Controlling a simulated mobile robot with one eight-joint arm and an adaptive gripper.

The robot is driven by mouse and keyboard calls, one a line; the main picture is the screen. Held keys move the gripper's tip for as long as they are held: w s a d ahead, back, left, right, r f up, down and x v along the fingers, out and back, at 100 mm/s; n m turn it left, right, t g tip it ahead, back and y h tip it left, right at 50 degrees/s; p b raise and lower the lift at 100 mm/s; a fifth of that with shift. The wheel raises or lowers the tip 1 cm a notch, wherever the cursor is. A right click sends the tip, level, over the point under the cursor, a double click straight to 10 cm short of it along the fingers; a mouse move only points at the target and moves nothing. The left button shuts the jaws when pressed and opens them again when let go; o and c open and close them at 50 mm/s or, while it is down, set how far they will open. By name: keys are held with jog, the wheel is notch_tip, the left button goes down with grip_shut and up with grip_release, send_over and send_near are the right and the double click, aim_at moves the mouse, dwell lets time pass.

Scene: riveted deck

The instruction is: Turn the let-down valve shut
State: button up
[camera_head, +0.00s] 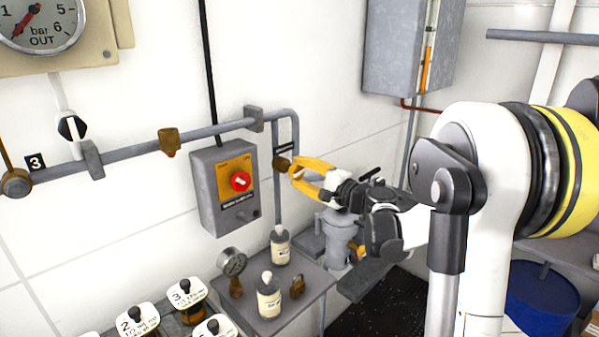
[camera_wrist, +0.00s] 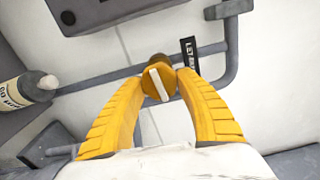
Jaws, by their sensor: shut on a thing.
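The let-down valve (camera_wrist: 158,82) is a small brass body with a pale bar handle across its face, on a grey pipe. A dark label that begins "LET" (camera_wrist: 190,54) is beside it in the wrist view. In the head view the valve (camera_head: 281,163) sits on the vertical pipe right of the orange-faced switch box. My gripper (camera_wrist: 160,84) has its two yellow fingers on either side of the valve, shut on its handle. In the head view my gripper (camera_head: 296,170) reaches the valve from the right. The fingertips partly hide the handle there.
A grey switch box (camera_head: 208,190) with a red knob is left of the valve. Below are a shelf (camera_head: 318,284) with bottles (camera_head: 269,298) and a small gauge (camera_head: 232,262). A grey cabinet (camera_head: 395,45) hangs above right. A large pressure gauge (camera_head: 42,22) is top left.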

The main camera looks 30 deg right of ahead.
jog(key=shift+m, duration=0.6)
jog(key=o, duration=1.2)
jog(key=v, duration=1.2)
